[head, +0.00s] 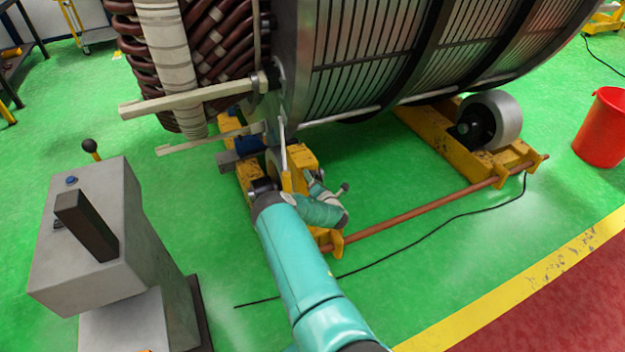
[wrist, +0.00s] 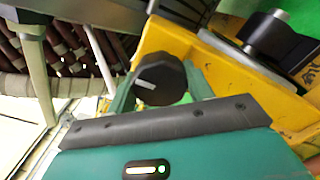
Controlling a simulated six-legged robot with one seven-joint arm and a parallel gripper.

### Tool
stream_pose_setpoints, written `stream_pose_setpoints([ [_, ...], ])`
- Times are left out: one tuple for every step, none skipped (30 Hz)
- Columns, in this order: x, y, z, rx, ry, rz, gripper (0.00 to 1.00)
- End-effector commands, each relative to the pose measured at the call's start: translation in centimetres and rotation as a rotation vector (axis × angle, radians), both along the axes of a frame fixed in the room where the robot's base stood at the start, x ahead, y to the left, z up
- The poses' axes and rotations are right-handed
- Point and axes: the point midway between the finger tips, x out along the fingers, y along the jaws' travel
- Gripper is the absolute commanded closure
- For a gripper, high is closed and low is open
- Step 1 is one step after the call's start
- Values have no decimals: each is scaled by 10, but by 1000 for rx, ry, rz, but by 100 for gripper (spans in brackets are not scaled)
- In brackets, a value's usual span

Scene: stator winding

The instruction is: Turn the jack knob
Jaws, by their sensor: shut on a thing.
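The jack knob (wrist: 160,80) is a dark, many-sided knob with a white mark on its face, in the middle of the wrist view. It sits against a yellow metal frame (wrist: 165,38). My gripper (wrist: 157,88) has its two teal fingers on either side of the knob and is shut on it. In the head view, my teal arm reaches down to the yellow frame below the stator. The knob cannot be made out there, and the arm hides part of the frame.
The large stator (head: 370,50) with brown windings lies above the yellow roller stand (head: 425,135). A copper-coloured rod (head: 420,213) and a black cable (head: 440,222) lie to the right. A grey console (head: 95,235) stands at left and a red bucket (head: 603,130) at right.

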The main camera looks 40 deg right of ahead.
Motion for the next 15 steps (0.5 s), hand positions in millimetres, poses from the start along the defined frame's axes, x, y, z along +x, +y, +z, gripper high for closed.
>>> stream_pose_setpoints([
  [-1, -1, -1, -15, 6, -1, 71],
  [-1, -1, -1, -22, 8, -1, 71],
  [-1, -1, -1, -29, 10, -1, 71],
  [-1, -1, -1, -34, 12, -1, 71],
  [-1, -1, -1, -39, 13, -1, 71],
  [-1, -1, -1, -43, 14, -2, 71],
  [-1, -1, -1, -46, 14, -2, 71],
  [-1, -1, -1, -48, 15, -2, 71],
  [-1, -1, 0, -50, 16, -2, 71],
  [-1, -1, 0, -50, 16, -2, 71],
  [-1, -1, 0, -51, 16, -2, 71],
  [-1, -1, 0, -51, 16, -2, 71],
  [-1, -1, 0, -51, 16, -2, 71],
  [-1, -1, 0, -51, 16, -2, 71],
  [-1, -1, 0, -51, 16, -2, 71],
])
